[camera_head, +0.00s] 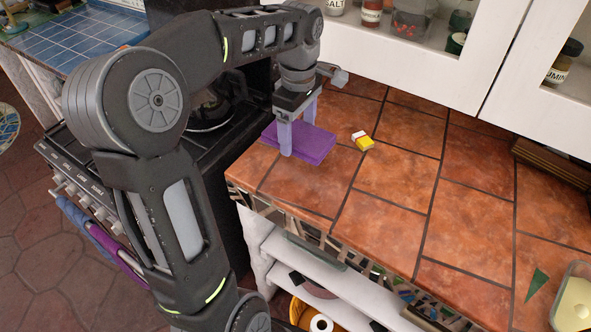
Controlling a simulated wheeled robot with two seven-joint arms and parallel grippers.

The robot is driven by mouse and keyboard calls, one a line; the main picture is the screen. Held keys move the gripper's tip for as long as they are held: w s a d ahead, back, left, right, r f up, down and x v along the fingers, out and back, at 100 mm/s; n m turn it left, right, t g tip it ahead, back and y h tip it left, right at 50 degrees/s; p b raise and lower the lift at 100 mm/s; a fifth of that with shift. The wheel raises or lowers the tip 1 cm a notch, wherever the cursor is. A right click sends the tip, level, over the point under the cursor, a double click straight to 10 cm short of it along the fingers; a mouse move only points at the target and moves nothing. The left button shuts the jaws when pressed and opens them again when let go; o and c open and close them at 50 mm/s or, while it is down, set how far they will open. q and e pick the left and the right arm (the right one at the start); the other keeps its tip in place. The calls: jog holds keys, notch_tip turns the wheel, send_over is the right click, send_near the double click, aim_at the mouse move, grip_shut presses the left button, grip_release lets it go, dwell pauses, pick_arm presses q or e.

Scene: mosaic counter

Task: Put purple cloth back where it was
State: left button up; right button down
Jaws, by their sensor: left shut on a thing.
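A folded purple cloth (318,149) lies flat on the tiled counter, near its left edge beside the stove. My left gripper (298,138) points down at the cloth and is shut on it. Its pale purple fingers overlap the cloth, and the exact grip is partly hidden. My right gripper is not in view.
A green shard (537,283) and a container (572,303) are at lower right. White cabinets with jars overhang the back. Cloths (92,238) hang along the oven front. The counter's middle is clear.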

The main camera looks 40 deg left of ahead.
pick_arm(q)
send_over(298, 172)
jog(key=shift+f+p, duration=0.4)
jog(key=shift+f, duration=2.7)
jog(key=shift+f+p, duration=0.3)
jog(key=shift+f, duration=1.6)
jog(key=o, duration=1.3)
jog(key=shift+f, duration=0.15)
notch_tip(298, 172, up, 12)
jog(key=shift+r+b, duration=0.2)
jog(key=shift+b, duration=0.35)
jog(key=shift+s+f, duration=0.1)
jog(key=shift+s, duration=0.05)
